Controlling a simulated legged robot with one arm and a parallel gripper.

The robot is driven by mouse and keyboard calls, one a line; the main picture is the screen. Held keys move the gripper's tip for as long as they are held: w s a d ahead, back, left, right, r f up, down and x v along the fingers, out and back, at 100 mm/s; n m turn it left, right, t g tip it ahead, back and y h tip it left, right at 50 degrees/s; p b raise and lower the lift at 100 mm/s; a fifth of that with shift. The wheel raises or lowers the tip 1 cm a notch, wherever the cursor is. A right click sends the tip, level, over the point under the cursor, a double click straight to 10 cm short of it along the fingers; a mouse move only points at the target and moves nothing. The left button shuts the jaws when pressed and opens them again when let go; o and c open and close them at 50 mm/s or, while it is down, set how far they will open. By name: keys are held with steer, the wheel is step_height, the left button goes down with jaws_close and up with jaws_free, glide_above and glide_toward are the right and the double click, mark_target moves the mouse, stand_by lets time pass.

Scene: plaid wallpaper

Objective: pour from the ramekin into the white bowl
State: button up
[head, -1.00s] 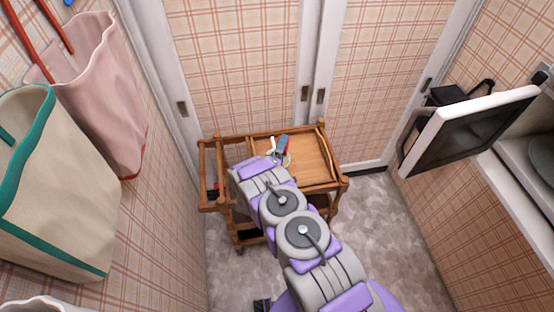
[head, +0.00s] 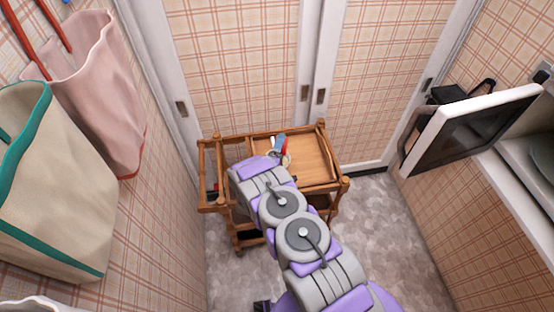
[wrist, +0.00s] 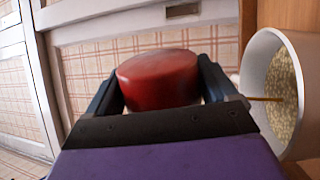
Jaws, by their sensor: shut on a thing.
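My gripper (wrist: 160,95) is shut on a red, round, smooth-sided thing, which I take for the ramekin (wrist: 158,78). Its dark fingers lie on either side of it. Whether anything is in it cannot be told. A white round container, which I take for the white bowl (wrist: 257,72), is at the right edge of the wrist view, beside the gripper. It looks sideways there, with pale grainy contents and a thin brown stick. In the head view my forearm reaches over the wooden cart (head: 315,165); small red, blue and white shapes show at its end, too small to tell apart.
The cart has raised wooden side rails, and its right part is bare. Plaid sliding doors (head: 245,70) stand behind it. Bags (head: 55,190) hang on the left wall. A white-framed open door (head: 470,125) juts out at right. The grey floor is clear right of the cart.

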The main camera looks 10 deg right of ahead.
steer(key=shift+w+a+r+n+t+y+b, duration=0.1)
steer(key=shift+a+n+t+y+b, duration=0.15)
steer(key=shift+n, duration=0.75)
steer(key=shift+w+a+r+n+t+y+b, duration=0.15)
steer(key=shift+a+n+b, duration=0.1)
steer(key=shift+n, duration=0.75)
steer(key=shift+a+n+t+y, duration=0.15)
steer(key=shift+a+n+y, duration=0.1)
steer(key=shift+n, duration=0.4)
steer(key=shift+a+n+t+y, duration=0.15)
steer(key=shift+n+y, duration=0.1)
steer(key=shift+n, duration=0.4)
steer(key=m, duration=0.2)
steer(key=d+m+g+h, duration=0.1)
steer(key=m, duration=0.1)
steer(key=shift+s+d+m+h+p, duration=0.15)
steer(key=shift+m+h+p, duration=0.15)
steer(key=shift+m+p, duration=0.1)
steer(key=shift+s+d+f+m, duration=0.1)
steer(key=shift+d+f+m, duration=0.1)
steer(key=shift+m, duration=0.5)
